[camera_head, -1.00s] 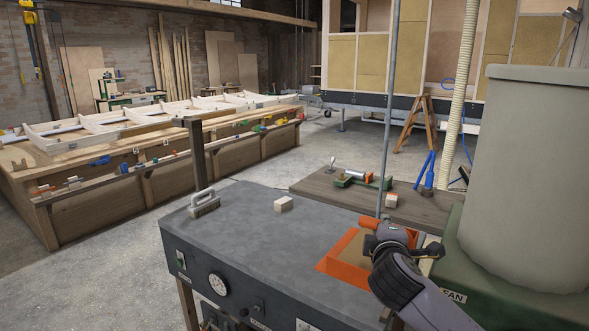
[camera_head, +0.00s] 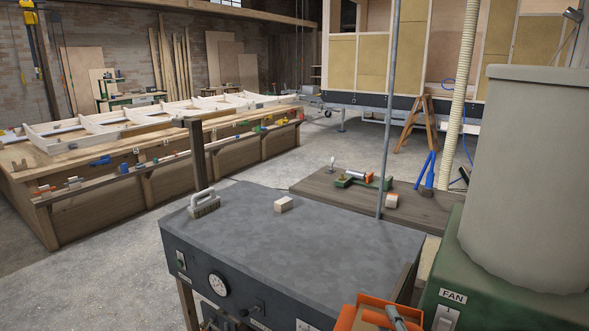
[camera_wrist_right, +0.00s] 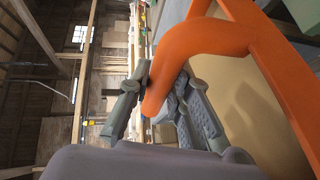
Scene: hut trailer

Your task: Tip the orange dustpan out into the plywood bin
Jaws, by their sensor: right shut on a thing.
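The orange dustpan (camera_head: 365,299) is at the bottom edge of the head view, in front of the grey table's right front corner and partly cut off. In the right wrist view its orange handle (camera_wrist_right: 195,45) runs between the fingers of my right gripper (camera_wrist_right: 155,105), which is shut on it. A tan surface (camera_wrist_right: 245,95) shows inside the pan's orange rim; I cannot tell whether it is loose dust. Only a small part of my right gripper (camera_head: 396,318) shows in the head view. My left gripper is out of view. I cannot make out the plywood bin for certain.
The grey table (camera_head: 310,245) holds a brush (camera_head: 204,204) and a small wooden block (camera_head: 283,204); its right side is clear. A thin upright pole (camera_head: 387,120) stands behind it. The green fan unit (camera_head: 480,270) with its large grey drum (camera_head: 525,170) crowds the right.

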